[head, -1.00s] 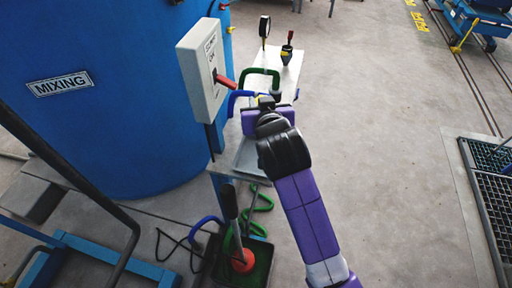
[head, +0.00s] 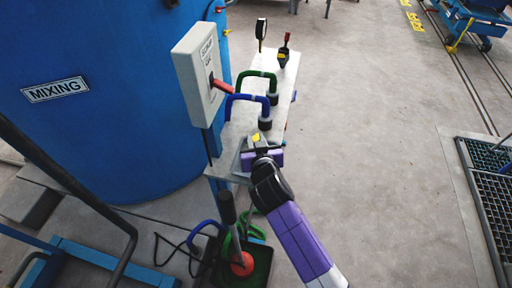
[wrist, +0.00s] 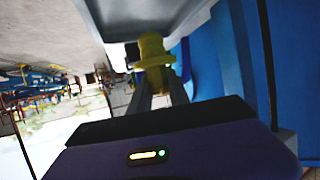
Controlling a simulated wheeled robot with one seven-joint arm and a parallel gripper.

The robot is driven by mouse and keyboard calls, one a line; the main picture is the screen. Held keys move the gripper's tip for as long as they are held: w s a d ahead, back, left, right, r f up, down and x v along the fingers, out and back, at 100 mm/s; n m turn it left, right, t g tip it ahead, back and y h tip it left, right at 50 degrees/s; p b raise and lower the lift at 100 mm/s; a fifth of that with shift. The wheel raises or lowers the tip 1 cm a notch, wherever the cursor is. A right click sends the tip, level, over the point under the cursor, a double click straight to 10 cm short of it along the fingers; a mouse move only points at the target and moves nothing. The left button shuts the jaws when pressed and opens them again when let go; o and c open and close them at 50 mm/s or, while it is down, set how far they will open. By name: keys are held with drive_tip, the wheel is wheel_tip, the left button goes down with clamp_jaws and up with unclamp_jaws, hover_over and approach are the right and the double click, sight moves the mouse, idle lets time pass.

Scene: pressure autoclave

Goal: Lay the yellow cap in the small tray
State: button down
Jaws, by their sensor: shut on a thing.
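The yellow cap (wrist: 152,58) is between the two fingers of my gripper (wrist: 158,88) in the wrist view. In the head view, the cap (head: 256,137) is a small yellow patch at the tip of my gripper (head: 258,142), over the near end of the narrow bench. My gripper is shut on the cap. The small grey tray (head: 243,161) lies at that near end, partly hidden by my gripper. A grey rimmed surface (wrist: 148,12), apparently the tray, is close beyond the cap in the wrist view. I cannot tell whether they touch.
A blue and a green hose handle (head: 258,74) stand on the bench behind my gripper. A grey switch box (head: 200,72) with a red lever and a blue mixing tank (head: 100,120) are at left. A dark bin (head: 255,266) is below.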

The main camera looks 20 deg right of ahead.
drive_tip(key=shift+f, duration=1.85)
drive_tip(key=shift+f+b, duration=0.15)
drive_tip(key=shift+b, duration=0.15)
drive_tip(key=c, duration=1.2)
unclamp_jaws()
drive_tip(key=shift+c, duration=0.2)
drive_tip(key=shift+r+p, duration=0.25)
drive_tip(key=shift+p, duration=0.05)
drive_tip(key=shift+s+a, duration=0.1)
drive_tip(key=shift+s, duration=0.3)
drive_tip(key=b+v, duration=0.1)
drive_tip(key=v, duration=1)
drive_tip(key=shift+b, duration=0.3)
